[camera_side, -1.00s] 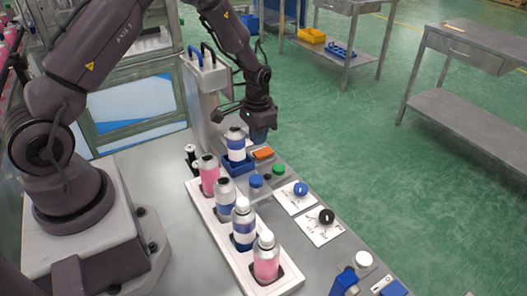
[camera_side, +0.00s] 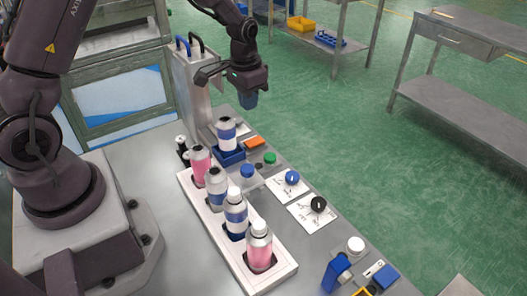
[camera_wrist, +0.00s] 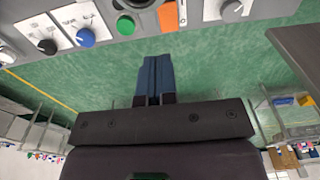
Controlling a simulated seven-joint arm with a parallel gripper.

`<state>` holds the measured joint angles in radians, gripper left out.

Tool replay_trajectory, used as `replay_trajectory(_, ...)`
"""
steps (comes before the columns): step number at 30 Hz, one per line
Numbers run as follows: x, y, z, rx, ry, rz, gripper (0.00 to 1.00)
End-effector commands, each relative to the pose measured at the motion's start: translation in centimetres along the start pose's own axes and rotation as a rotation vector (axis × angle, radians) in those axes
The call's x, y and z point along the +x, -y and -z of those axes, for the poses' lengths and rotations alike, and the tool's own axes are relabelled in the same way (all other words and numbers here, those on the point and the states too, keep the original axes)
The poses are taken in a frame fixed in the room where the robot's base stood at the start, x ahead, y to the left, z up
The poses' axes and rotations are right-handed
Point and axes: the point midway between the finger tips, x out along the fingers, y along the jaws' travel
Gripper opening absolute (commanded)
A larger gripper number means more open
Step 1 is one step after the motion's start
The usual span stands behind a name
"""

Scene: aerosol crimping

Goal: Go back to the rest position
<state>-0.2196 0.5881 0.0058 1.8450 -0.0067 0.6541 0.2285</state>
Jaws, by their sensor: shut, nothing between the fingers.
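My gripper (camera_side: 248,100) hangs in the air above the far right edge of the bench, pointing down, with its blue fingers together and nothing between them. The fingers also show together in the wrist view (camera_wrist: 154,82), over green floor. A can with a blue and white band (camera_side: 226,135) stands upright in a blue holder (camera_side: 229,156), to the left of and below my gripper. A white rack (camera_side: 270,281) holds several upright cans, among them a pink one (camera_side: 201,165) and a pink one at the near end (camera_side: 259,248).
A grey machine with handles (camera_side: 190,85) stands left of my gripper. An orange button (camera_side: 255,142), a green button (camera_side: 270,158), a blue knob (camera_side: 292,177) and a black knob (camera_side: 318,204) line the bench's right side. Open floor lies to the right.

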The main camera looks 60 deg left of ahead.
Motion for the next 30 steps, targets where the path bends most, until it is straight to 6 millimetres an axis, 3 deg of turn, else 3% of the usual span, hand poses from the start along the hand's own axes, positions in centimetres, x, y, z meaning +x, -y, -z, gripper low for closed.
replay_trajectory(1, -2.8, -0.7, -0.3, 0.004, -0.035, 0.006, 0.0)
replay_trajectory(6, -10.2, -3.1, -3.0, 0.003, -0.125, 0.016, 0.0)
replay_trajectory(12, -16.7, -5.6, -7.9, 0.003, -0.23, 0.017, 0.0)
replay_trajectory(15, -19.0, -6.7, -10.8, 0.003, -0.284, 0.014, 0.0)
replay_trajectory(19, -20.9, -7.8, -14.6, 0.002, -0.35, 0.006, 0.0)
replay_trajectory(24, -21.8, -8.7, -18.1, 0.0, -0.412, -0.005, 0.0)
replay_trajectory(30, -21.9, -8.9, -19.7, -0.001, -0.438, -0.011, 0.0)
